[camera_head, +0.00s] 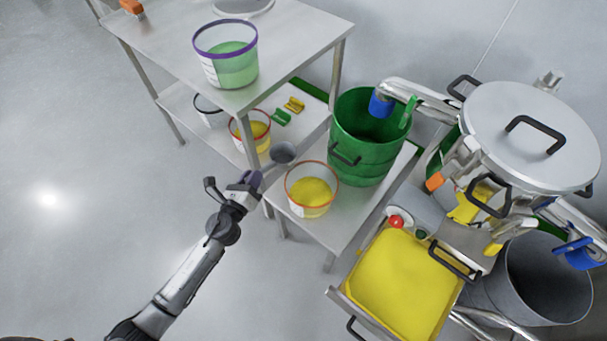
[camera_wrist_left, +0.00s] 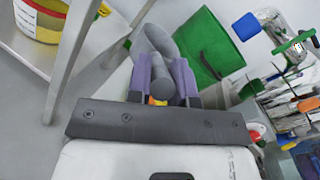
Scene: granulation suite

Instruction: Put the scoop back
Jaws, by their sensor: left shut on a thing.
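My left gripper (camera_head: 249,181) is shut on a grey scoop (camera_head: 284,152), whose bowl points away from the arm towards the tables. In the left wrist view, the purple fingers of the gripper (camera_wrist_left: 161,80) close on both sides of the scoop's dark handle, and the scoop (camera_wrist_left: 155,42) reaches up beyond them. The scoop is in front of the gap between the shelf table and the lower table, left of an orange-rimmed tub of yellow powder (camera_head: 311,194). I cannot tell whether it touches anything. My right gripper is out of view.
A green drum (camera_head: 368,150) stands behind the tub; it also shows in the left wrist view (camera_wrist_left: 207,45). A shelf table (camera_head: 150,40) holds a purple-rimmed tub (camera_head: 226,60) on top and a red-rimmed tub (camera_head: 255,136) below. A yellow tray (camera_head: 400,285) lies right. Left floor is clear.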

